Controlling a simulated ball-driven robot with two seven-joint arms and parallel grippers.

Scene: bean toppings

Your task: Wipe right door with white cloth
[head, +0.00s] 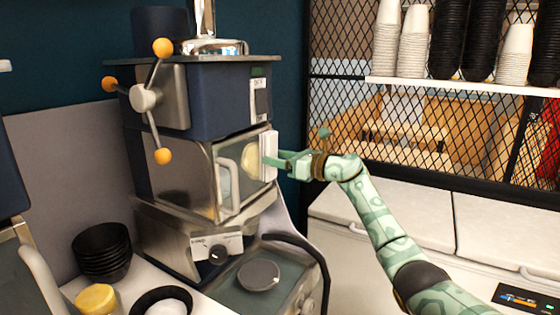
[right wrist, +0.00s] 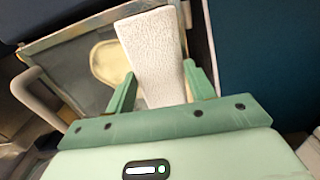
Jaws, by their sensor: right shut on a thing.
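The right door (head: 243,172) is a framed glass panel with a vertical handle on the front of the dark blue and steel machine. A pale round patch shows behind or on its glass. The white cloth (head: 269,155) is a flat white piece at the door's right edge. My right gripper (head: 284,160) is shut on the cloth. In the right wrist view the cloth (right wrist: 152,58) stands up between the two green fingers, and the door (right wrist: 75,72) lies right behind it. I cannot tell whether the cloth touches the glass. My left gripper is not in view.
A knob wheel with orange balls (head: 147,98) sticks out of the machine's upper left. Below the door are a dial (head: 218,254) and a round lid (head: 258,275). Black bowls (head: 102,250) stand at lower left. A mesh cabinet (head: 430,120) with cups stands at right.

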